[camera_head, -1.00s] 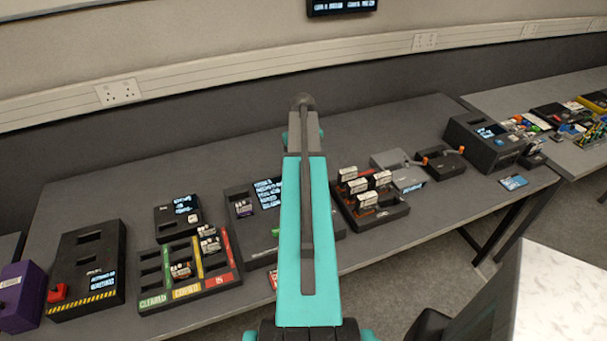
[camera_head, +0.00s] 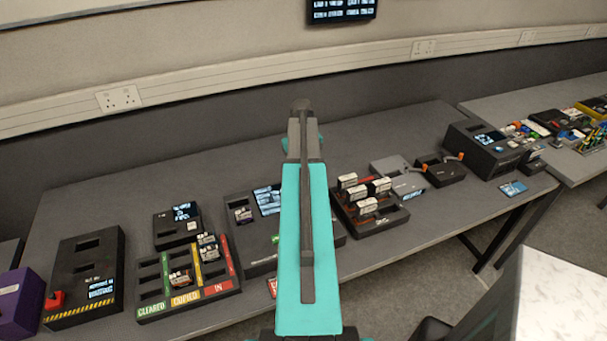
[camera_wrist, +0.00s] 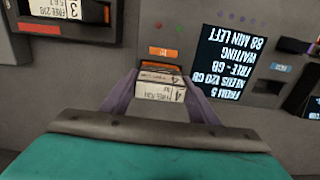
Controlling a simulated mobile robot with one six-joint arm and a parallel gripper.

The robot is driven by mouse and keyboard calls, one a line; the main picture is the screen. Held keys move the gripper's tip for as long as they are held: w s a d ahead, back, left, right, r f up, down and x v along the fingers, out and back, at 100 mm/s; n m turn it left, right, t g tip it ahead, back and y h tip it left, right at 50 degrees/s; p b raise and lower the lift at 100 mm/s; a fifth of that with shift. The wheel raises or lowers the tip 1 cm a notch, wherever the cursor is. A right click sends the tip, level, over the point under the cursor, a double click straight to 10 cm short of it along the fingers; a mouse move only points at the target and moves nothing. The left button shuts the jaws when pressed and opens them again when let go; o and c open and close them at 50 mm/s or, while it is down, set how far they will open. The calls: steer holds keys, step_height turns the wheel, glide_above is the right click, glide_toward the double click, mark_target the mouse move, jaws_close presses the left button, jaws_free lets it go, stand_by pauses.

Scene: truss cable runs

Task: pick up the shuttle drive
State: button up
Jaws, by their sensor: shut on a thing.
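In the wrist view, my gripper (camera_wrist: 163,92) has its two purple fingers closed on the sides of a drive (camera_wrist: 160,80). The drive has a white label with a 4 and an orange end. It is over a grey panel beside a lit screen (camera_wrist: 235,60). I cannot tell whether it is clear of the panel or still seated, and nothing legible marks it as the shuttle drive. In the head view my teal arm hides my gripper and this drive. The panel unit (camera_head: 240,262) shows there behind the arm, with its screen (camera_head: 268,199).
A rack (camera_head: 396,220) with several white-labelled drives stands right of the arm. A sorting tray (camera_head: 232,288) with coloured lanes and a black slotted unit (camera_head: 75,260) stand left. Bare desk (camera_head: 235,175) lies behind the units. A white surface (camera_head: 560,300) is at lower right.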

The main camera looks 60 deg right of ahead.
steer(key=shift+r+b, duration=1.5)
steer(key=shift+r, duration=3.35)
steer(key=w+a+n, duration=0.3)
steer(key=w+a, duration=0.7)
steer(key=a, duration=0.3)
steer(key=w+a+n, duration=0.3)
steer(key=w+a, duration=0.7)
steer(key=a, duration=0.3)
steer(key=w+a+n, duration=0.3)
steer(key=a, duration=1.3)
steer(key=w+a+n, duration=0.2)
steer(key=a+n, duration=0.2)
steer(key=a, duration=1.2)
steer(key=shift+w+p, duration=0.35)
steer(key=shift+w, duration=0.05)
steer(key=shift+a+f, duration=0.1)
steer(key=shift+a, duration=0.1)
